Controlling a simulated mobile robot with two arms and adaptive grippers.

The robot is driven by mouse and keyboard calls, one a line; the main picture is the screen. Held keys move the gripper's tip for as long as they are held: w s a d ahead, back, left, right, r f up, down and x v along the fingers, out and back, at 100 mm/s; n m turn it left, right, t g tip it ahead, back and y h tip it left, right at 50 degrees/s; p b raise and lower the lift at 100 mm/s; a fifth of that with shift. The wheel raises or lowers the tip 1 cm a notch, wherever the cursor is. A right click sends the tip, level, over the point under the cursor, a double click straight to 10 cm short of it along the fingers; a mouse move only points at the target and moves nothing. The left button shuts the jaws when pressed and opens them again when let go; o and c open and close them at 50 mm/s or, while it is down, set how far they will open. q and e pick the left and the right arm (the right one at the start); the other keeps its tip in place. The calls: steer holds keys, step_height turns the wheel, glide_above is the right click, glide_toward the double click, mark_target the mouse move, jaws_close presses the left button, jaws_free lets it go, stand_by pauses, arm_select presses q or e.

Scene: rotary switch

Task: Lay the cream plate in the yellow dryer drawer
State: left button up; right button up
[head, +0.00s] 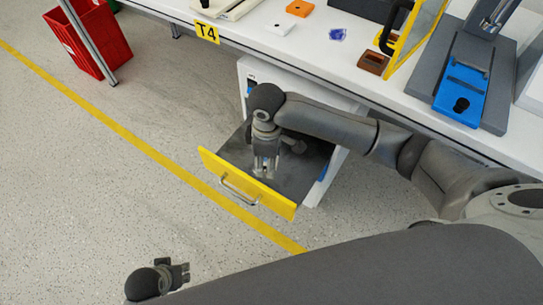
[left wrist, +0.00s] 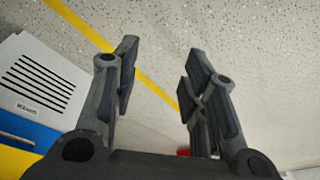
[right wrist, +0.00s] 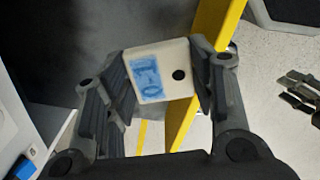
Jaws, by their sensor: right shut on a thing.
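The cream plate (right wrist: 160,80) shows in the right wrist view, with a blue printed patch and a black round hole. My right gripper (right wrist: 155,85) is shut on it, with fingers at its left and right edges. In the head view my right gripper (head: 265,172) points down over the open drawer, near its front; the plate is mostly hidden there. The yellow dryer drawer (head: 228,182) is pulled out, with a dark floor and a metal handle. My left gripper (head: 183,273) is open and empty over the floor; its spread fingers show in the left wrist view (left wrist: 158,85).
The white dryer cabinet (head: 337,172) stands under the white table (head: 260,35). On the table are an orange block (head: 298,8), a small white piece (head: 281,28) and a blue device (head: 461,93). A red bin (head: 95,40) stands at the upper left. The floor at left is clear.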

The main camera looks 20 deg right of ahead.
steer(key=w+d+f+b, duration=0.1)
steer(key=w+f, duration=0.1)
steer(key=w+d+f+b, duration=0.1)
steer(key=w+f, duration=0.1)
steer(key=w+f+b, duration=0.1)
steer(key=w+f, duration=0.1)
steer(key=shift+w+d+f, duration=0.2)
steer(key=shift+w+d, duration=0.05)
steer(key=shift+d, duration=0.15)
steer(key=shift+w+d+f, duration=0.15)
steer(key=shift+w+f, duration=0.15)
steer(key=shift+f, duration=0.05)
step_height(320, 180, down, 3)
steer(key=shift+f+b, duration=0.1)
steer(key=shift+b, duration=0.55)
arm_select(q)
steer(key=w+v, duration=0.1)
steer(key=v, duration=1.1)
steer(key=shift+w+r+t, duration=0.2)
steer(key=shift+w+t, duration=0.15)
steer(key=shift+t, duration=0.05)
arm_select(e)
steer(key=shift+w, duration=0.1)
arm_select(q)
steer(key=shift+a, duration=0.15)
arm_select(e)
steer(key=o, duration=1)
steer(key=shift+f, duration=0.1)
